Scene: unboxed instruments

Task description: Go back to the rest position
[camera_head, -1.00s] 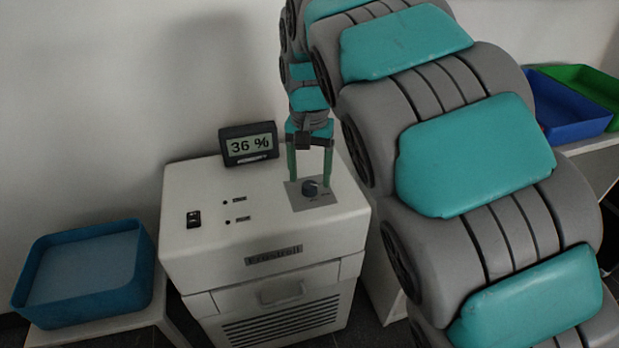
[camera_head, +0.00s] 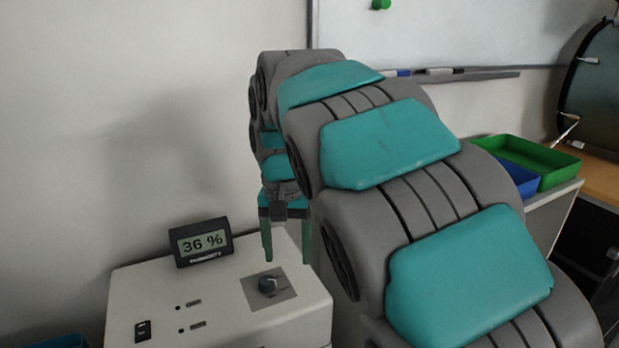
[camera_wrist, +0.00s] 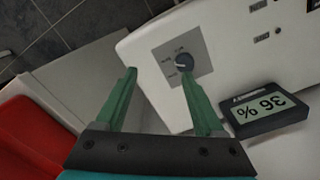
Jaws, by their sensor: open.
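My gripper (camera_head: 286,250) is open and empty, with its green fingers pointing down above and behind the right side of the white instrument (camera_head: 225,318). In the wrist view my gripper (camera_wrist: 164,82) has its two fingers spread, with nothing between them. The dark knob (camera_head: 268,284) sits on a grey square plate on the instrument's top, apart from the fingers. The knob also shows in the wrist view (camera_wrist: 183,62), beyond the right fingertip. A black display (camera_head: 201,242) reading 36 % stands at the instrument's back edge.
A green tray (camera_head: 550,165) and a blue tray (camera_head: 518,178) stand on a surface at the right. A whiteboard (camera_head: 460,35) hangs on the back wall. A red object (camera_wrist: 30,140) shows at the wrist view's lower left. A blue container's edge (camera_head: 62,342) shows at lower left.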

